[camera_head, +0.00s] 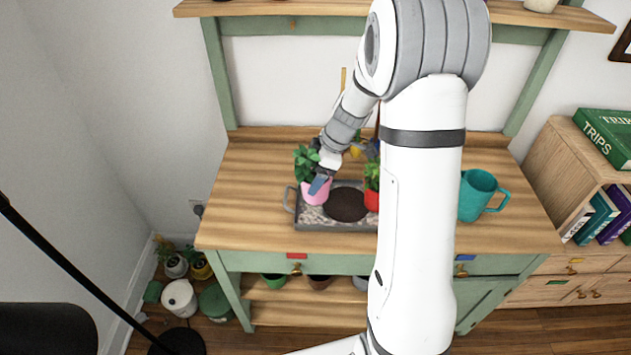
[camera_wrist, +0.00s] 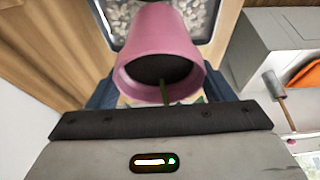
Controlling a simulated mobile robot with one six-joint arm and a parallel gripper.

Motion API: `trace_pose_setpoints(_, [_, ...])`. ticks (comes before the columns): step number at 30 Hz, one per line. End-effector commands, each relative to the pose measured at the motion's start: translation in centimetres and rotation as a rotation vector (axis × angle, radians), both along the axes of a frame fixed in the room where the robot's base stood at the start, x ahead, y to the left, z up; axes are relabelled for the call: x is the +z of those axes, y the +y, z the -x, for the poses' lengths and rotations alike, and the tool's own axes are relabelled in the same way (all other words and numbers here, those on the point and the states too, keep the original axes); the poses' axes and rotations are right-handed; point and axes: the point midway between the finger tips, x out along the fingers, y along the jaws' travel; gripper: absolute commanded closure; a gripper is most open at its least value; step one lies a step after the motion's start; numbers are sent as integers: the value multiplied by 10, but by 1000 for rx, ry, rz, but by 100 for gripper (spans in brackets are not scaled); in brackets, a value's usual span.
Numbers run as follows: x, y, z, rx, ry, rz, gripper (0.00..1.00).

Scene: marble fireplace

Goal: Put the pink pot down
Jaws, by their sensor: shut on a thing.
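The pink pot (camera_head: 316,195) with a leafy green plant is at the left end of a grey tray (camera_head: 318,226). My gripper (camera_head: 320,184) is shut on the pink pot. In the wrist view the pink pot (camera_wrist: 166,45) fills the space between my dark fingers (camera_wrist: 160,92), with dark soil and a green stem showing in its mouth. Pale pebbles of the tray (camera_wrist: 202,15) lie beyond it. I cannot tell whether the pot's base touches the pebbles.
A red pot (camera_head: 371,200) with a plant is at the tray's right, partly behind my arm. The wooden tabletop (camera_head: 245,195) is clear at left.

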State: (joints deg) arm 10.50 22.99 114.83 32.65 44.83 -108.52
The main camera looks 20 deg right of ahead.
Motion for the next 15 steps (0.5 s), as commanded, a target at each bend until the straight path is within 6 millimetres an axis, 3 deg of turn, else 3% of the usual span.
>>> trace_pose_setpoints(6, [-28,0,0,-2,2,-1,77])
trace_pose_setpoints(15, [-30,0,0,-2,0,0,77])
